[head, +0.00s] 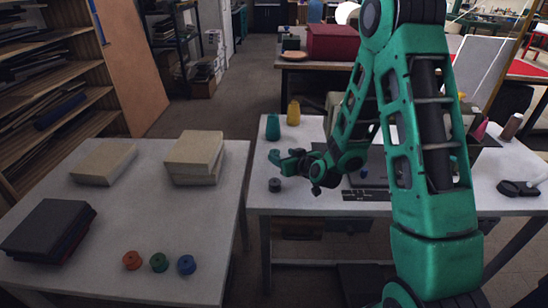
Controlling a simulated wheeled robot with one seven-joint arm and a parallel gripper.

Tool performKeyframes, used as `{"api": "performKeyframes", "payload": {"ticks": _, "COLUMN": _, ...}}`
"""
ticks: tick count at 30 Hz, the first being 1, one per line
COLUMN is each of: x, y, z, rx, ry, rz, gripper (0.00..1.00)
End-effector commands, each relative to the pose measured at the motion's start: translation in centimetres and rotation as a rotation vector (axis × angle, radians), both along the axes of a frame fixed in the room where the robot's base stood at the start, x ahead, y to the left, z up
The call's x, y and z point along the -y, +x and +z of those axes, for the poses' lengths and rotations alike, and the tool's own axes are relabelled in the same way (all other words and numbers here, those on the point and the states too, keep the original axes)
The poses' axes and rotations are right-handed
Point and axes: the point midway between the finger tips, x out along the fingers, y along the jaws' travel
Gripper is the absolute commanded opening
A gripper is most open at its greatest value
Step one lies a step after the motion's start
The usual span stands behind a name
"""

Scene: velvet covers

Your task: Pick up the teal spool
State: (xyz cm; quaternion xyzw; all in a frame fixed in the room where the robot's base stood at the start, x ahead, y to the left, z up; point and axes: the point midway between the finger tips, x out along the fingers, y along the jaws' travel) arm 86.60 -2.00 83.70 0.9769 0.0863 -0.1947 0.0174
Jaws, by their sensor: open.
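The teal spool (272,126) stands upright near the back left corner of the right table (310,202). A yellow spool (293,112) stands just behind it and to its right. My gripper (275,158) is open and empty over the left part of the same table, nearer to me than the teal spool and apart from it. A small dark round object (275,185) sits on the table in front of my gripper. My arm hides much of the table's middle.
The left table (120,210) holds tan blocks (193,158), a dark stack (48,230), and orange (131,260), green (159,262) and blue (186,264) small round objects. A pink cone (480,130), a brown cone (512,125) and a black item (520,188) lie right of my arm.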

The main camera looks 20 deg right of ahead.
Motion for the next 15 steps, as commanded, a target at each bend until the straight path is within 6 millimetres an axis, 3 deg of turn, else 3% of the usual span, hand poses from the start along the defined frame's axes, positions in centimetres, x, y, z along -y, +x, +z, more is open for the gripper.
{"api": "performKeyframes", "payload": {"ticks": 15, "x": -1.0, "y": 4.7, "z": -2.2, "rx": -0.001, "ry": 0.000, "rz": 0.000, "gripper": 0.55}}
